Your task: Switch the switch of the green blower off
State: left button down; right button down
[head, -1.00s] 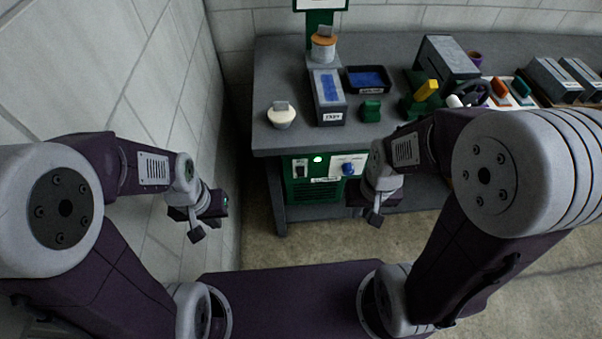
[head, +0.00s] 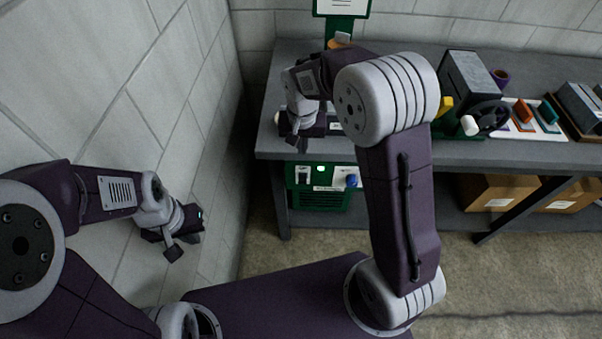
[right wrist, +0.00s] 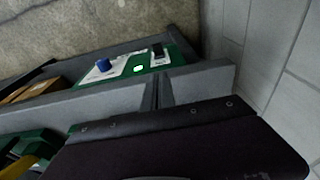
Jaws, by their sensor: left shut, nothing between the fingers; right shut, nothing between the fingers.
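The green blower (head: 321,201) sits under the left end of the bench, its lit green lamp (head: 320,168) showing. Its dark switch (head: 303,175) is on a pale plate left of the lamp; its position is too small to tell. A blue knob (head: 351,181) is on the right. The right wrist view also shows the switch (right wrist: 157,50), lamp (right wrist: 138,69) and knob (right wrist: 103,65). My right gripper (head: 300,146) is shut and empty, above the switch in the picture, in front of the bench's front edge. My left gripper (head: 172,252) is shut and empty, well left of the blower.
The grey bench (head: 480,152) overhangs the blower; its left leg (head: 279,205) stands beside it. A block wall (head: 190,110) is close on the left. Cardboard boxes (head: 500,192) sit on the lower shelf. The floor before the blower is clear.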

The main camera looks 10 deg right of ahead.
send_near(302, 179)
jog(key=f, duration=0.2)
jog(key=w+f+b, duration=0.1)
jog(key=f, duration=0.2)
jog(key=shift+w+d, duration=0.1)
jog(key=shift+d, duration=0.05)
jog(key=shift+f, duration=0.5)
